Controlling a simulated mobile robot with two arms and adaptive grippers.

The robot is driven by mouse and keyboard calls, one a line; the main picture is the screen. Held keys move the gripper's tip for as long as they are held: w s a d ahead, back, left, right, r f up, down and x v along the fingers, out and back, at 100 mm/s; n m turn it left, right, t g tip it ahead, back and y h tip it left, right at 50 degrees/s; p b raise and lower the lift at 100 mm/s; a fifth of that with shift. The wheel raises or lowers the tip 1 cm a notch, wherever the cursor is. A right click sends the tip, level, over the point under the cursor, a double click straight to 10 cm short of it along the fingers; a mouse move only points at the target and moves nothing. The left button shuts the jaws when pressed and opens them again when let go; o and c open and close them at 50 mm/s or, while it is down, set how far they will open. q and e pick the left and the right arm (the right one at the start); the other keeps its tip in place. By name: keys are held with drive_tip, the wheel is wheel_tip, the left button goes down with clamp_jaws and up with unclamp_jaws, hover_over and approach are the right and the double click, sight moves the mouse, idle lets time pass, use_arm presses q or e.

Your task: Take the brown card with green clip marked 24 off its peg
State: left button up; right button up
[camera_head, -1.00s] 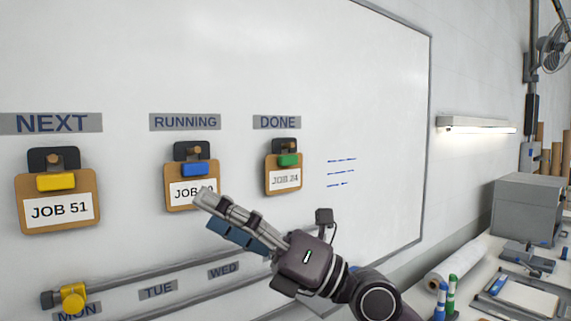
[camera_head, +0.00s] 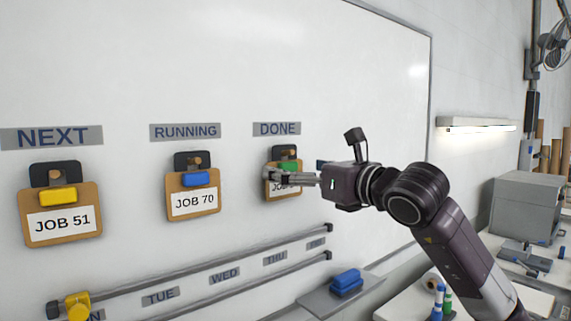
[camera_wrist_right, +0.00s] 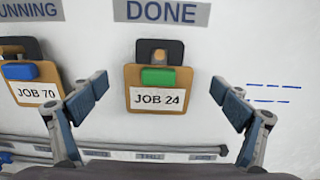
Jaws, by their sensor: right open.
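The brown card marked JOB 24 (camera_wrist_right: 158,99) hangs from a peg (camera_wrist_right: 159,56) under the DONE label, with a green clip (camera_wrist_right: 158,76) on its upper part. In the head view the same card (camera_head: 270,190) is partly hidden behind my right gripper (camera_head: 270,175); its green clip (camera_head: 289,165) still shows. In the right wrist view my right gripper (camera_wrist_right: 162,101) is open, one finger to each side of the card, with clear gaps on both sides. The fingers do not appear to touch the card. My left gripper is not in view.
The JOB 70 card (camera_head: 194,202) with a blue clip hangs under RUNNING, close to my gripper's left finger in the wrist view. The JOB 51 card (camera_head: 62,222) hangs under NEXT. A rail (camera_head: 200,268) runs below, with a blue eraser-like block (camera_head: 346,282) to its right.

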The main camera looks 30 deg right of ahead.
sight(291, 165)
drive_tip(key=shift+w+a+r+p, duration=0.15)
drive_tip(key=shift+w+p, duration=0.45)
drive_tip(key=shift+w, duration=0.5)
drive_tip(key=shift+w+f, duration=0.2)
drive_tip(key=shift+w, duration=0.3)
drive_tip(key=c, duration=1.1)
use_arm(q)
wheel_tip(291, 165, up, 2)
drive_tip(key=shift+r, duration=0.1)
use_arm(e)
drive_tip(key=shift+s+r, duration=0.1)
drive_tip(key=shift+r+b, duration=0.25)
drive_tip(key=shift+b, duration=0.2)
use_arm(q)
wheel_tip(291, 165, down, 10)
drive_tip(key=b, duration=0.9)
use_arm(e)
drive_tip(key=s+d, duration=0.1)
drive_tip(key=s, duration=1.7)
drive_tip(key=shift+d, duration=0.15)
